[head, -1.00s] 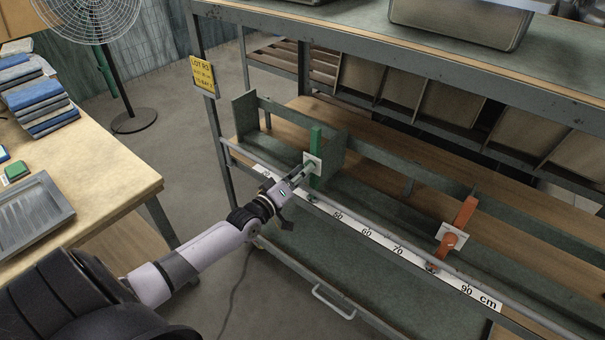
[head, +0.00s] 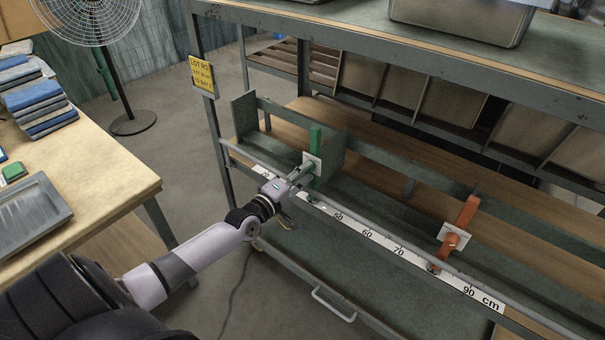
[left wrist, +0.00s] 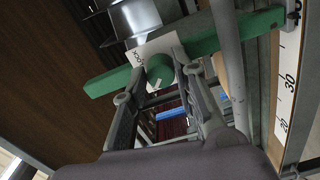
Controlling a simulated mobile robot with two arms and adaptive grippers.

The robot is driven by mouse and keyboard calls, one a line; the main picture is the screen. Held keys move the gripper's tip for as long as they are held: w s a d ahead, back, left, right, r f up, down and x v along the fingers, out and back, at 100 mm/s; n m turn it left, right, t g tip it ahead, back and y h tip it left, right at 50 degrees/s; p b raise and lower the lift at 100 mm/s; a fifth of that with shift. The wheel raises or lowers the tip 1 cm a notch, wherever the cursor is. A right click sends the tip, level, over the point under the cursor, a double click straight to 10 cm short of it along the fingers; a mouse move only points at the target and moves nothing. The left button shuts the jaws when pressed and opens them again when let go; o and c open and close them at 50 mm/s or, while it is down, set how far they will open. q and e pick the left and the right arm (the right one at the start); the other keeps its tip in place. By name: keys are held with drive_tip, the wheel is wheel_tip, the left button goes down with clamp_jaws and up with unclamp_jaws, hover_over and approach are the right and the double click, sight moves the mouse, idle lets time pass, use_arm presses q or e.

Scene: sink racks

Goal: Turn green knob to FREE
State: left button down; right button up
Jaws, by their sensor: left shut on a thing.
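The green knob (head: 307,167) sits on a white plate on a green upright bar (head: 316,140) at the rack's front rail. My left gripper (head: 301,174) reaches it from the front, its fingers shut on the knob. In the left wrist view the round green knob (left wrist: 158,70) shows between the fingertips, with a white mark on its face. Behind it is the white plate (left wrist: 150,46) with dark lettering, partly hidden; I cannot read it fully. The green bar (left wrist: 235,31) runs across behind the plate. My right gripper is not in view.
A similar orange knob (head: 449,240) sits farther right on the rail. A centimetre scale (head: 384,243) runs along the rack's front edge. A grey pipe (left wrist: 228,60) passes close beside the fingers. A table with a tray (head: 32,216) stands at the left.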

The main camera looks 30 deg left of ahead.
use_arm(q)
drive_tip(key=c, duration=1.3)
unclamp_jaws()
drive_tip(key=s+a, duration=0.1)
drive_tip(key=s, duration=1.1)
